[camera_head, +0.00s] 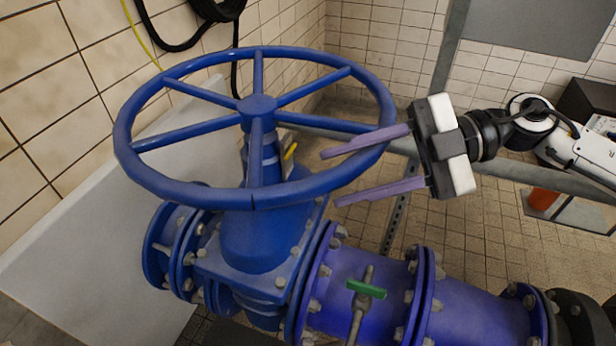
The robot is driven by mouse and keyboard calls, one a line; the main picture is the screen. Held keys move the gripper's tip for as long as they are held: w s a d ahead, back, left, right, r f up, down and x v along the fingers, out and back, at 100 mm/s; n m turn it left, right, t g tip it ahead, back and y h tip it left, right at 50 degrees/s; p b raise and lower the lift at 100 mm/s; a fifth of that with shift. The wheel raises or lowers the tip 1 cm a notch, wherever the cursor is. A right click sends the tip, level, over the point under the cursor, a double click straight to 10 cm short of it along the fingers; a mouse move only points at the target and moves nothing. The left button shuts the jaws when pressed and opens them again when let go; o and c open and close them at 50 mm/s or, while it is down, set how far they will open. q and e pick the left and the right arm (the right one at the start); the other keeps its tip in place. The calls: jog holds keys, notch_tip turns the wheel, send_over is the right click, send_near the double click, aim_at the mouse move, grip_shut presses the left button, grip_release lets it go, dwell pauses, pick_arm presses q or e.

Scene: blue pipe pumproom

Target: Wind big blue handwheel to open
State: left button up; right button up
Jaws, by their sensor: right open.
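The big blue handwheel (256,194) fills the left and middle of the head view. Its spokes meet at a central hub (257,107) above the blue valve body (262,240). My right gripper (328,178) comes in from the right with its two purple fingers apart. The fingers point left at the wheel's right-hand rim. The upper finger overlaps the rim in the picture and the lower finger lies below it. I cannot tell whether either finger touches the rim. My left gripper is not in view.
A blue flanged pipe (370,285) runs right from the valve, with a small green-handled valve (366,289) on it. A grey metal post (447,50) stands behind my right gripper. Tiled walls stand left and behind. Black hoses (170,35) hang at the upper left.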

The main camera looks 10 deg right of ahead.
aim_at(308, 185)
jog(key=x, duration=0.6)
jog(key=shift+p, duration=0.4)
jog(key=shift+c, duration=0.5)
jog(key=shift+f, duration=0.1)
grip_shut()
